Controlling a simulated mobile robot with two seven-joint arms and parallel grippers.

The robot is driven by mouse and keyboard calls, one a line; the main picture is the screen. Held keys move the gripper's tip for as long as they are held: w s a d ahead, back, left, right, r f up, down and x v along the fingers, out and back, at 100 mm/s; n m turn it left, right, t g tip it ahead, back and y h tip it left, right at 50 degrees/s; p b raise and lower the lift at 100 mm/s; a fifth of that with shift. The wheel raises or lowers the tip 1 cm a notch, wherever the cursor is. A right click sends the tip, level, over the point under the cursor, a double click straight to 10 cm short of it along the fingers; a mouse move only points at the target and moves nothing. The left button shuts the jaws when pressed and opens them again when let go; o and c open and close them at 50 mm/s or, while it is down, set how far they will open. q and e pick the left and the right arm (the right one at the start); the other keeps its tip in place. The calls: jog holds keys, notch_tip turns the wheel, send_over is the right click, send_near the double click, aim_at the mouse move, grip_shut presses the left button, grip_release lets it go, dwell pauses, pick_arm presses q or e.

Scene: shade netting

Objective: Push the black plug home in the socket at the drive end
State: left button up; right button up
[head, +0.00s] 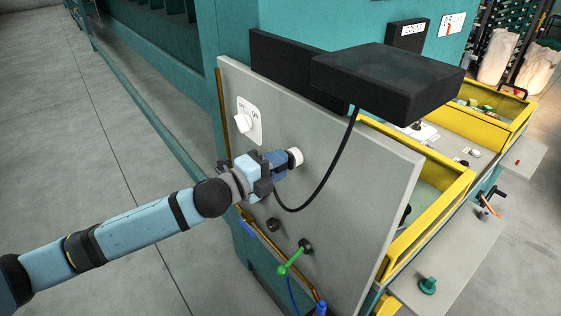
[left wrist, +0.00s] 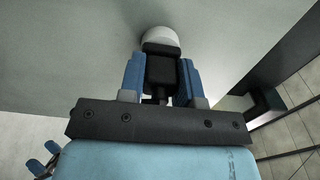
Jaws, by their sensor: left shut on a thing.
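My left gripper (head: 277,163) is shut on the black plug, in front of the grey upright panel. In the left wrist view the black plug (left wrist: 160,70) sits between the blue fingers, its front end against or just short of the white round socket (left wrist: 160,38). In the head view the white socket (head: 295,157) shows just beyond the fingertips, and the fingers hide most of the plug. How deep the plug sits cannot be told. A black cable (head: 328,178) hangs from the black box (head: 385,78) down to the plug.
The panel (head: 350,185) also carries a white switch (head: 243,123), a dark round fitting (head: 272,224) and a green-handled part (head: 290,260) below the gripper. Yellow-edged trays (head: 440,190) stand at the right. The floor at left is clear.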

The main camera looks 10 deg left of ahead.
pick_arm(q)
jog(key=o, duration=1.1)
jog(key=shift+d, duration=0.1)
jog(key=shift+s+a+f, duration=0.1)
jog(key=shift+s+a, duration=0.15)
jog(key=shift+a, duration=0.1)
jog(key=shift+b+v, duration=1.55)
jog(key=shift+v, duration=4.9)
jog(key=shift+d, duration=0.1)
jog(key=s+d+f+n+y+p, duration=0.25)
jog(key=f+n+y+p, duration=0.2)
jog(key=f+n, duration=0.8)
jog(key=s+f+n+g+y+p, duration=0.1)
jog(key=s+f+n, duration=0.2)
jog(key=s+f, duration=0.2)
jog(key=s+f+n+g+y+p, duration=0.1)
jog(key=s+f+n, duration=0.2)
jog(key=s+f, duration=0.2)
jog(key=s+f+n+g+y+p, duration=0.1)
jog(key=s+f+n, duration=0.3)
jog(key=f, duration=0.1)
jog(key=shift+s, duration=0.4)
